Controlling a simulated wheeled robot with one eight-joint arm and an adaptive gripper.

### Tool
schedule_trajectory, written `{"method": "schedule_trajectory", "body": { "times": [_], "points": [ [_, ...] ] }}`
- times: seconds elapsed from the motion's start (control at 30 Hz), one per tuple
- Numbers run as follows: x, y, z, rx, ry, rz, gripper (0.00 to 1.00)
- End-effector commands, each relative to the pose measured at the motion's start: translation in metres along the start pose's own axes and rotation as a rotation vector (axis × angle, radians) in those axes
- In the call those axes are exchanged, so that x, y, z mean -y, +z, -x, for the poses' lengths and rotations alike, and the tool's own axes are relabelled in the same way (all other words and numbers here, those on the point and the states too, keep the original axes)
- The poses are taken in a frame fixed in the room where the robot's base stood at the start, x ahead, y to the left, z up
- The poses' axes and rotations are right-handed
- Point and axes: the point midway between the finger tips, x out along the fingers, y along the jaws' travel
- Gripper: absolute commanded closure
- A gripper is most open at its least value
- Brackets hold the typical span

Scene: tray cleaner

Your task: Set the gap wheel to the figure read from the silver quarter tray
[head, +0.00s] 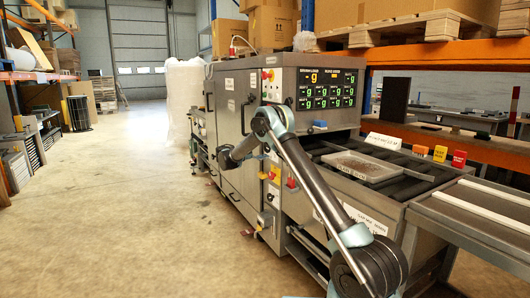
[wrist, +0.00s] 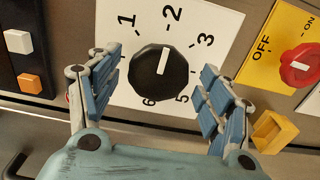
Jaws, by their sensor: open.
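The gap wheel (wrist: 150,82) is a round black knob with a white pointer, on a white plate (wrist: 215,22) with figures around it. The pointer points up, close to the 2. My gripper (wrist: 160,64) is open, with one blue-padded finger on each side of the wheel and a gap to it on both sides. In the head view my gripper (head: 226,158) is at the machine's side panel. A grey-rimmed tray (head: 345,173) with speckled contents lies on the dark rollers; its label is too small to read, so I cannot tell whether it is the silver quarter tray.
A red OFF/ON switch (wrist: 298,68) on a yellow plate and a yellow block-like part (wrist: 273,132) are right of the wheel. White and orange buttons (wrist: 24,62) are at left. A display with green figures (head: 327,88) is above the rollers. The floor (head: 110,200) at left is clear.

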Motion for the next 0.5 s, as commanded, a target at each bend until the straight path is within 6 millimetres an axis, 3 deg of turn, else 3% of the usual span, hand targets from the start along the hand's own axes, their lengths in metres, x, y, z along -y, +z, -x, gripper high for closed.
{"method": "schedule_trajectory", "body": {
  "times": [0.17,0.5],
  "points": [
    [0.000,-0.001,0.020,-0.003,0.000,0.000,0.28],
    [0.001,-0.001,0.084,-0.002,0.000,0.000,0.28]
  ]
}}
